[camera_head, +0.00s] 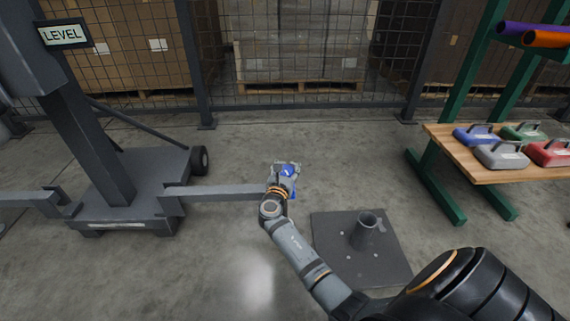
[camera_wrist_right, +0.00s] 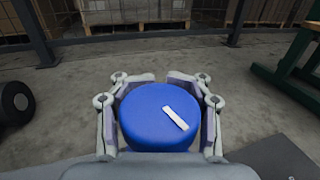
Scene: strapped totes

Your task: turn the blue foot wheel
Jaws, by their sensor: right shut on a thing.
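The blue foot wheel (camera_wrist_right: 150,112) is a round blue disc with a white bar mark on its top, slanting down to the right. In the head view it shows as a small blue patch (camera_head: 288,170) at the end of the grey outrigger beam (camera_head: 225,192). My right gripper (camera_head: 284,172) is over the wheel. In the right wrist view its fingers (camera_wrist_right: 160,112) are closed around the wheel from both sides. What lies under the wheel is hidden. My left gripper is not in view.
A grey machine base with a column and a LEVEL display (camera_head: 63,35) stands at left. A dark floor plate (camera_head: 330,240) with a short tube lies right of my arm. A wooden bench (camera_head: 490,172) with coloured weights is at right.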

